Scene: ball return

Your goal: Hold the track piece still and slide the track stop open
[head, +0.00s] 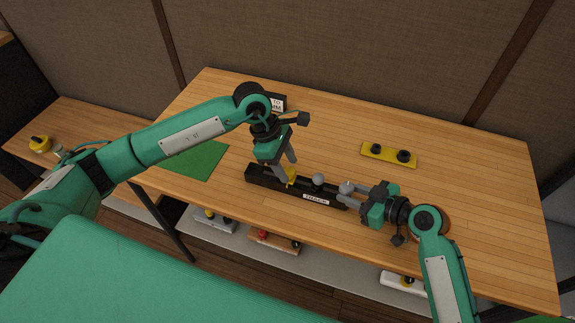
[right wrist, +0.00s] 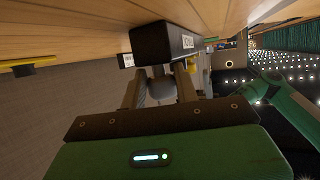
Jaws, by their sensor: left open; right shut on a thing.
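The black track piece (head: 262,180) lies on the table near its front edge, with a white label on its front side. A grey ball (head: 318,179) sits on it right of the yellow track stop (head: 291,179). My left gripper (head: 286,172) points down at the stop with its fingers apart; whether they touch it I cannot tell.
A yellow plate with two black knobs (head: 388,154) lies at the back right. A green mat (head: 195,158) lies at left and a small sign (head: 278,102) stands behind my left wrist. A brown round thing is partly hidden behind my right arm. The middle back of the table is clear.

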